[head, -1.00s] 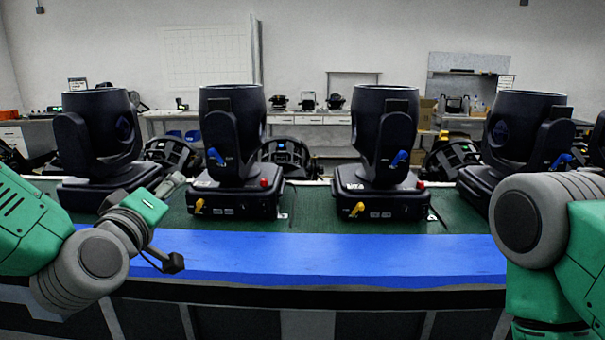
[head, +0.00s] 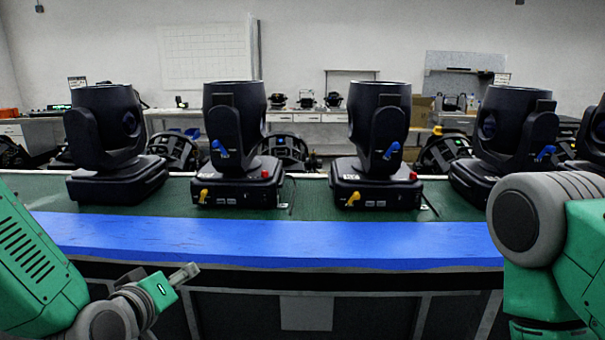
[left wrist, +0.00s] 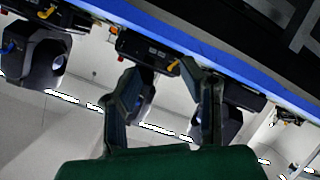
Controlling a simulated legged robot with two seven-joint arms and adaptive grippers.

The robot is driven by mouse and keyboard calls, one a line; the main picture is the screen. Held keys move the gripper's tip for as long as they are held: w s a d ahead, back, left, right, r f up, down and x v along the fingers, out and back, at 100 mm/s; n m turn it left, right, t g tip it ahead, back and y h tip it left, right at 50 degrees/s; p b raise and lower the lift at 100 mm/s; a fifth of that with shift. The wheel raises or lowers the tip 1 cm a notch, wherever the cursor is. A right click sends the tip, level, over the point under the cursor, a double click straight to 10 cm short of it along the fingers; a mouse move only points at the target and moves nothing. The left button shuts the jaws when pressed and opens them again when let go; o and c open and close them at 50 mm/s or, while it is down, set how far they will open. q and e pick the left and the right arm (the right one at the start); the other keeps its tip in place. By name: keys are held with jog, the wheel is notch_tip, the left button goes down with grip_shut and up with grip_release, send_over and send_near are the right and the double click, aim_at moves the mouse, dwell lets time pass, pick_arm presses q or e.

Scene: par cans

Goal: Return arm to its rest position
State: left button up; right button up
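My left arm (head: 40,265) is low at the left of the head view, in front of the table's near edge. Its green wrist (head: 158,290) and a short grey part show there, but the fingers cannot be made out. In the left wrist view my left gripper (left wrist: 158,66) has its two dark fingers spread apart, with nothing held between them. Black moving-head lights stand beyond it. My right arm (head: 560,240) shows at the right of the head view, with its gripper out of sight.
Several black lights, including one at centre left (head: 235,140) and one at centre right (head: 378,140), stand on the green table top (head: 310,205). A blue strip (head: 300,240) runs along its front edge and looks clear. Benches stand behind.

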pick_arm(q)
jog(key=s+a+f+m+g, duration=0.1)
jog(key=s+f+m+g, duration=0.15)
jog(key=s+f, duration=0.6)
jog(key=s+f+m+g, duration=0.1)
jog(key=s+f+g, duration=0.35)
jog(key=f, duration=0.75)
jog(key=s+a+f+m+g, duration=0.1)
jog(key=s+f+g, duration=0.1)
jog(key=s, duration=0.4)
jog(key=s+a+f+m+g+y+b, duration=0.1)
jog(key=s+a+f+g, duration=0.1)
jog(key=s+f, duration=0.2)
jog(key=s+a+f+m+g, duration=0.1)
jog(key=s+a+f+g, duration=0.1)
jog(key=s, duration=0.6)
jog(key=shift+s+f+y, duration=0.3)
jog(key=shift+s+f, duration=0.05)
jog(key=shift+f, duration=0.55)
jog(key=shift+w, duration=0.15)
